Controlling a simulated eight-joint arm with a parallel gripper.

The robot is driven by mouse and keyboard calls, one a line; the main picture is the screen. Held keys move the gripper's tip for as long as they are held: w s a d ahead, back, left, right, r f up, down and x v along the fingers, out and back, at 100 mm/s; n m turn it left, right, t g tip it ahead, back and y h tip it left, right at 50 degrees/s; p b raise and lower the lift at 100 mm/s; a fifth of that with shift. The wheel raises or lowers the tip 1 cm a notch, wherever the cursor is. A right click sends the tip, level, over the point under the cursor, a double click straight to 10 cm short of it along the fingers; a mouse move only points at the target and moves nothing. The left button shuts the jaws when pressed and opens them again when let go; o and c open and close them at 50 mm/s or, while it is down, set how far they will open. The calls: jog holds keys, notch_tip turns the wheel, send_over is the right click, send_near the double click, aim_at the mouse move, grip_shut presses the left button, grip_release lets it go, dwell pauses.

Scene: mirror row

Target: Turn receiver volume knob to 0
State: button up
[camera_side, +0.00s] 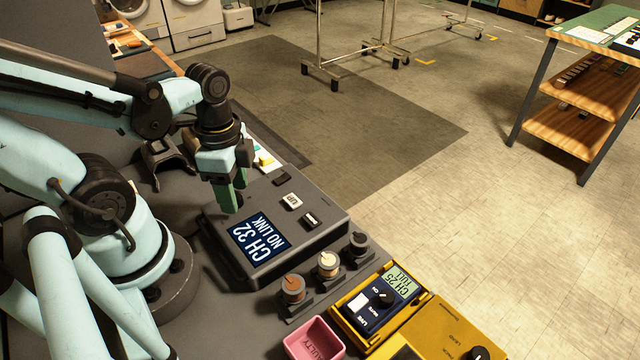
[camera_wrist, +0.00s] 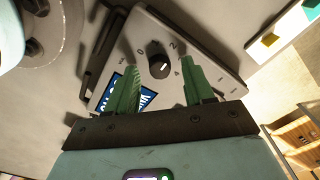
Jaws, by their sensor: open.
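The grey receiver box (camera_side: 267,204) lies on the dark bench in the side view, with a blue display (camera_side: 258,240) reading "CH 32 NO LINK". My gripper (camera_side: 234,205) is over its far left part, fingers pointing down. In the wrist view a round black knob (camera_wrist: 159,62) with a white mark stands on a light grey panel with printed numbers, including 0, 2 and 4. My gripper (camera_wrist: 158,78) is open there, its green fingers on either side of the knob, apparently apart from it. A blue display is partly hidden behind the left finger. In the side view the gripper hides the knob.
Small dark and white buttons (camera_side: 291,201) sit on the box. Three small knobbed parts (camera_side: 328,264) stand in front of it. A pink bin (camera_side: 314,340) and a yellow case with a meter (camera_side: 377,297) are at the front right.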

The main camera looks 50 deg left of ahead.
jog(key=shift+f, duration=0.3)
grip_shut()
dwell(0.3)
